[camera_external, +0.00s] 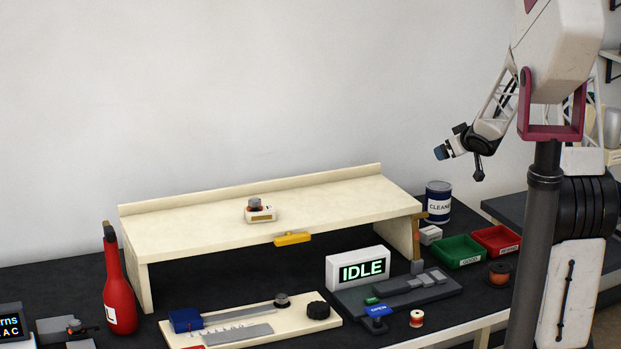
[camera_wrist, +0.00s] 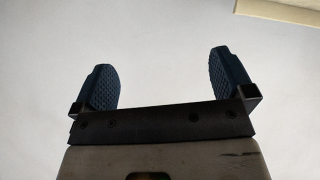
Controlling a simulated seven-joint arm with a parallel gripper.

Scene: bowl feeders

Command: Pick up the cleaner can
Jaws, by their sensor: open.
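The cleaner can (camera_external: 438,203) is a dark blue cylinder with a white label reading "CLEANE". It stands upright on the dark bench, just right of the cream shelf's right end. My gripper (camera_external: 441,152) is in the air above the can, slightly left of it in the picture, and apart from it. In the wrist view my gripper (camera_wrist: 168,82) shows two blue textured fingers spread wide with nothing between them. The can is not visible in the wrist view.
The cream shelf (camera_external: 180,222) stands left of the can. A white box (camera_external: 430,235), a green tray (camera_external: 457,252) and a red tray (camera_external: 497,240) are in front of and right of it. An IDLE sign (camera_external: 358,268) and a red bottle (camera_external: 118,290) stand further left.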

